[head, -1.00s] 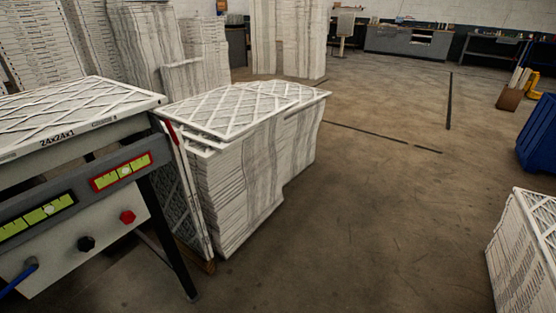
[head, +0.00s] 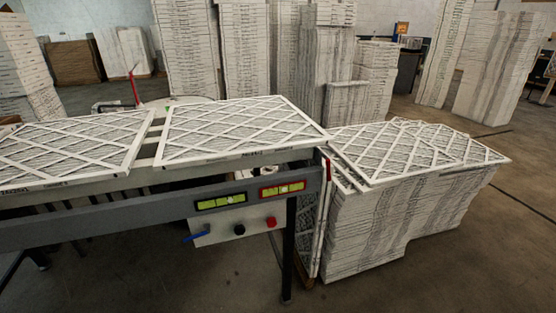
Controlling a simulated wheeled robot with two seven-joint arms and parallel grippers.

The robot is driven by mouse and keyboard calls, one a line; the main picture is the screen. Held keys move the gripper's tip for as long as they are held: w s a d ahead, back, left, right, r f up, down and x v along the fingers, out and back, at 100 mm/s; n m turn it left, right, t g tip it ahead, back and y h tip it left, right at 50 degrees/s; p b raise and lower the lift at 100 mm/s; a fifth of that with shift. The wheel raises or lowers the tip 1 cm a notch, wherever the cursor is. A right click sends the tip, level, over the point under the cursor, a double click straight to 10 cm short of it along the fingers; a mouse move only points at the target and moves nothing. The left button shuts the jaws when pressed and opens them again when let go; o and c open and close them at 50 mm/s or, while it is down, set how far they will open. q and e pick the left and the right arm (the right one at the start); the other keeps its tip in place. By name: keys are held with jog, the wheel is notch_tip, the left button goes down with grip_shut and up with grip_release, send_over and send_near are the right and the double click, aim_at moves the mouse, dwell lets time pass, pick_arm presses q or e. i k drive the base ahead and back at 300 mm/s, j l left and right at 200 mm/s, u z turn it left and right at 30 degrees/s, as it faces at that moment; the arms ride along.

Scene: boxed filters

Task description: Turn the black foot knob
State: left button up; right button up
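The black knob (head: 239,230) is small and round. It sits on the white control panel (head: 217,235) under the front rail of the grey machine table (head: 110,219). A red knob (head: 271,222) is to its right and a blue handle or cable end (head: 195,237) is to its left. Two green gauges, one framed in black (head: 220,201) and one framed in red (head: 283,190), are on the rail above. Neither of my grippers shows in the head view, and nothing touches the black knob.
Two flat filters (head: 243,131) lie on the machine table. A stack of filters (head: 375,225) stands close to its right end, beside a dark table leg (head: 289,250). Tall filter stacks (head: 187,50) fill the back. Concrete floor (head: 480,260) is open at the lower right.

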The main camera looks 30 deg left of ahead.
aim_at(239, 229)
jog(key=u, duration=1.3)
